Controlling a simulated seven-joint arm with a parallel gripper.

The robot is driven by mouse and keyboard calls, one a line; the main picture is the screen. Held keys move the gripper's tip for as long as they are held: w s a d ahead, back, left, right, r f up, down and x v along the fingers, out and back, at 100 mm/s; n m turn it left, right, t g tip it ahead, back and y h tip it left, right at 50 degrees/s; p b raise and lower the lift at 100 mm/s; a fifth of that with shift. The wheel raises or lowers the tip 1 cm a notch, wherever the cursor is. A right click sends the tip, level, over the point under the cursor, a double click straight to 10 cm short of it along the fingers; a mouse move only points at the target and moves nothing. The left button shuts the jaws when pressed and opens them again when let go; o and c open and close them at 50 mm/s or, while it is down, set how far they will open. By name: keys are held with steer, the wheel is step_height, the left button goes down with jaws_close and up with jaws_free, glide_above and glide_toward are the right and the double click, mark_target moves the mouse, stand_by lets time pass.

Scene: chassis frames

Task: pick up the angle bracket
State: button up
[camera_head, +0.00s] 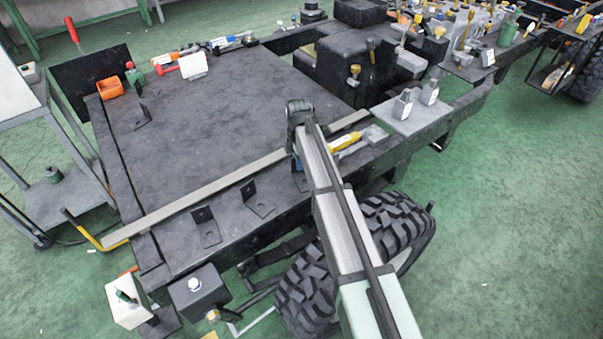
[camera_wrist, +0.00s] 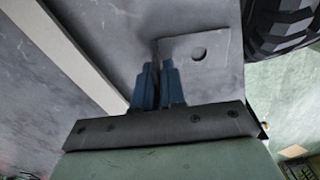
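Several dark angle brackets stand on the chassis frame, including one at the near edge (camera_head: 208,238) and one to its right (camera_head: 259,207). In the wrist view, an angle bracket's grey plate (camera_wrist: 215,45) with a round hole lies just beyond my gripper (camera_wrist: 158,68). The two blue fingers are close together at the plate's left edge, with a narrow gap between them. The bracket's upright part seems to lie edge-on in that gap; I cannot tell whether the fingers press on it. In the head view, my arm mostly hides the gripper and this bracket.
A long pale bar (camera_head: 205,192) runs across the dark deck behind the brackets. A yellow-handled tool (camera_head: 347,142) lies right of my arm. A large tyre (camera_head: 395,225) is below the frame edge. The deck's middle (camera_head: 215,115) is clear.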

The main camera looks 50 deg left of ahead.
jaws_close()
steer(key=shift+r, duration=0.15)
step_height(320, 180, up, 8)
steer(key=shift+r, duration=0.1)
steer(key=shift+s+a+f+n, duration=0.2)
steer(key=shift+a+f+n, duration=0.25)
steer(key=shift+a+f, duration=0.6)
steer(key=shift+s+a+f+n, duration=0.15)
steer(key=shift+a+f+n, duration=0.35)
steer(key=shift+f, duration=1)
steer(key=shift+s+a+f+n, duration=0.2)
steer(key=shift+a+f+n, duration=0.25)
steer(key=shift+a+f, duration=0.6)
steer(key=shift+d+f, duration=0.25)
steer(key=shift+f, duration=0.35)
steer(key=o, duration=0.6)
jaws_free()
